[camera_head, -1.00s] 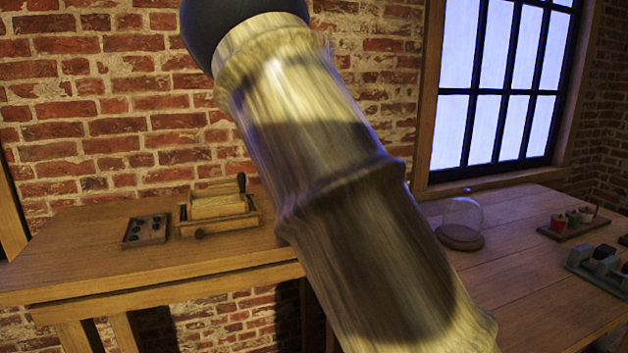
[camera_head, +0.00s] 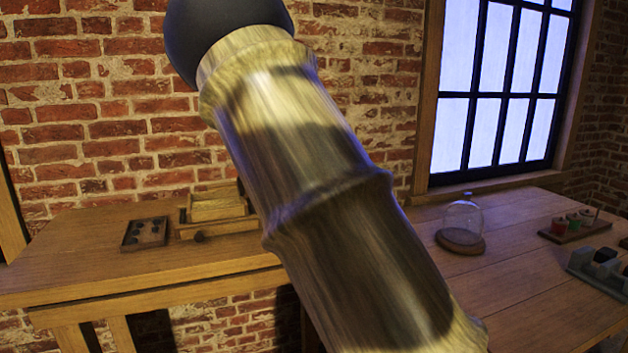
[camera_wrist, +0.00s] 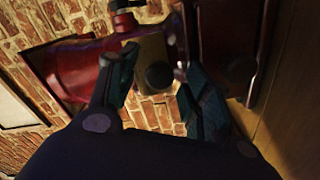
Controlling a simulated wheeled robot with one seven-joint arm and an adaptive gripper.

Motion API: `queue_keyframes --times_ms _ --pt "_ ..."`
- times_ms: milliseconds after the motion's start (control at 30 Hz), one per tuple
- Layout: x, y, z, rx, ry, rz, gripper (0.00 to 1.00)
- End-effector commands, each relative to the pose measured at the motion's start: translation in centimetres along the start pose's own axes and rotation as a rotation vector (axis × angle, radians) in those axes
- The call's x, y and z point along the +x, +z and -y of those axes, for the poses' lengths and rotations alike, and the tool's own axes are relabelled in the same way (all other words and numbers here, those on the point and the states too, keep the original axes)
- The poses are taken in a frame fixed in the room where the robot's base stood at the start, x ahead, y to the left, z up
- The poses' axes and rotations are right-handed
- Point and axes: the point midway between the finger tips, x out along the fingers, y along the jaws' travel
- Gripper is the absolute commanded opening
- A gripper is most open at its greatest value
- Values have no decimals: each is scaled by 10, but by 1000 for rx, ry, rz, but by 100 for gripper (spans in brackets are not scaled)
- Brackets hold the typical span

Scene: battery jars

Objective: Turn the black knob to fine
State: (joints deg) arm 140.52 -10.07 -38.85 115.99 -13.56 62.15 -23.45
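In the wrist view, a round black knob (camera_wrist: 158,75) sits on a brass-coloured plate (camera_wrist: 152,48). My gripper (camera_wrist: 156,66) is open, with one finger on each side of the knob in the picture. No contact with the knob shows, and the depth between them is hard to tell. A second dark round part (camera_wrist: 240,70) lies right of the right finger. I cannot read any "fine" marking. In the head view my gripper is out of sight, and my arm covers the middle of the picture.
A red body (camera_wrist: 75,68) lies left of the plate in the wrist view. In the head view, a wooden box device (camera_head: 217,210) and a small dark tray (camera_head: 145,233) stand on the left table. A glass dome (camera_head: 462,218) stands on the right table.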

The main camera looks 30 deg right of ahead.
Motion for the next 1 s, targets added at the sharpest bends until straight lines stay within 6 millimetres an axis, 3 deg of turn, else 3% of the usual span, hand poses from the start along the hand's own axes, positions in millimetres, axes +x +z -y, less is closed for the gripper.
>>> queue_keyframes --times_ms 367,800,1000 --pt "-11 0 0 0 0 1 50" --pt "-87 0 0 1 -1 2 50" --pt "-111 0 0 1 0 1 50"
